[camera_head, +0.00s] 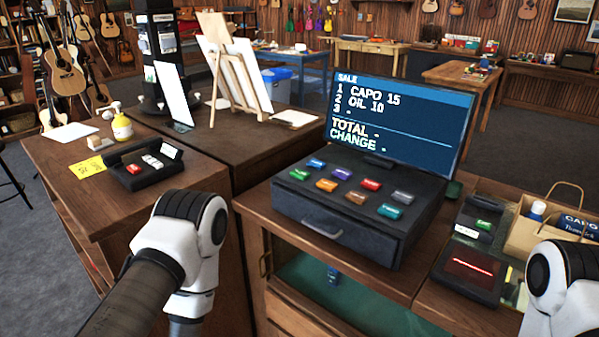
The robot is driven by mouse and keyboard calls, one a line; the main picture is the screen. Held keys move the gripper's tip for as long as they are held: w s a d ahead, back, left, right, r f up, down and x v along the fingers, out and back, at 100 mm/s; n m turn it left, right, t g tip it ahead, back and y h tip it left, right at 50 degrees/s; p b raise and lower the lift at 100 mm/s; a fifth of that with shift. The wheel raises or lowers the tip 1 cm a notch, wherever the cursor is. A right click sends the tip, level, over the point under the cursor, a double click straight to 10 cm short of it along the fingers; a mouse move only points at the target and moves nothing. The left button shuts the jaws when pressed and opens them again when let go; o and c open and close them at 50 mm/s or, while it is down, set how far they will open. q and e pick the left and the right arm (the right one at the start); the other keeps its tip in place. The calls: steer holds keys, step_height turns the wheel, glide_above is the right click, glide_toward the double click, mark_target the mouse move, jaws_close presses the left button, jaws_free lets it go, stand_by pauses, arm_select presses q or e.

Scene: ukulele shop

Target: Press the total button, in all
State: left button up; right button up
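A dark cash register (320,215) stands on the wooden counter in the middle. Its top carries several coloured buttons: green (299,174), blue (316,162), orange (327,185), purple (341,173), brown (355,198), red (371,184), grey (403,197) and teal (390,212). Their labels are too small to read, so I cannot tell which is total. The screen (400,120) reads SALE, CAPO 15, OIL 10, with dashes after TOTAL and CHANGE. My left arm is left of the register and my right arm is at the lower right edge. Neither gripper's fingers show.
The space above the buttons is clear.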

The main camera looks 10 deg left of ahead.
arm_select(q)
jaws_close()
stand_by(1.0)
